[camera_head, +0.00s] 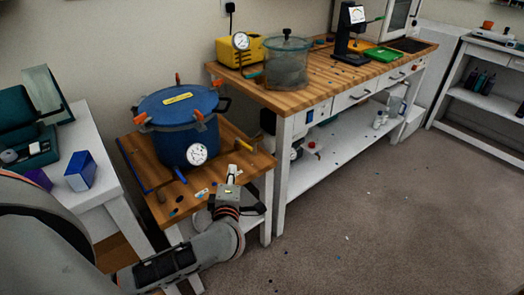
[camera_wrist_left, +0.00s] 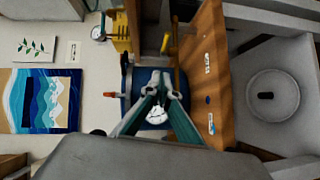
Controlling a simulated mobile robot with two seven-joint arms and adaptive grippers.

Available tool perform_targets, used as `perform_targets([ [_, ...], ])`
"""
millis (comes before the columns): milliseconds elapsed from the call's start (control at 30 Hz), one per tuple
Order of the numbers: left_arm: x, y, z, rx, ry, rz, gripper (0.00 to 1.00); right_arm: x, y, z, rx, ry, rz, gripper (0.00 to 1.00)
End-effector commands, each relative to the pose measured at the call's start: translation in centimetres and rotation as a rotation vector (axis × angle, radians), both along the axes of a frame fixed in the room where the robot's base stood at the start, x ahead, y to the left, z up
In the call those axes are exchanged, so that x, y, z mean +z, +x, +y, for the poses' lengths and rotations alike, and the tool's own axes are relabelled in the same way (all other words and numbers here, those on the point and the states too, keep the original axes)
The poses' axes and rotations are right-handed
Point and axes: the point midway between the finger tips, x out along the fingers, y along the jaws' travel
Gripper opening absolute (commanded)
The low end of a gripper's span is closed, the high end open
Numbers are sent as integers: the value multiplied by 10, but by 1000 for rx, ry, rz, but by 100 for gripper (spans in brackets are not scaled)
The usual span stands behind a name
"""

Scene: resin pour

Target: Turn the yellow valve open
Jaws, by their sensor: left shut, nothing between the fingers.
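The yellow valve (camera_head: 243,145) is a small lever at the right side of the blue pressure pot (camera_head: 176,143). In the left wrist view a yellow lever (camera_wrist_left: 165,44) shows beyond the fingertips, beside the wooden top. The pot has a lid with orange clamps and a white dial gauge (camera_head: 197,154). My left gripper (camera_head: 232,172) is in front of the pot, below the valve in the picture and apart from it. Its fingers (camera_wrist_left: 160,89) are shut and empty, and they partly hide the pot in the left wrist view. My right gripper is not in view.
The pot stands on a low wooden-topped stand (camera_head: 152,180). A blue lever (camera_head: 180,174) sticks out at the pot's front. The taller workbench (camera_head: 300,98) on the right bears a yellow pump (camera_head: 232,53) and a clear chamber (camera_head: 287,66).

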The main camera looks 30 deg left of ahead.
Motion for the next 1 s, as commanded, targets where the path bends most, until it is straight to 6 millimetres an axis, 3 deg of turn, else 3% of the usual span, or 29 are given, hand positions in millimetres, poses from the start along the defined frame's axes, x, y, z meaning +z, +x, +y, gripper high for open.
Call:
perform_targets([
  [267,-8,18,11,-1,-2,24,0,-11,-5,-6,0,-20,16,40],
  [667,-21,84,50,0,-4,25,0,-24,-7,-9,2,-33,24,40],
  [1000,-26,119,40,-1,-6,23,0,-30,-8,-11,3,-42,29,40],
])
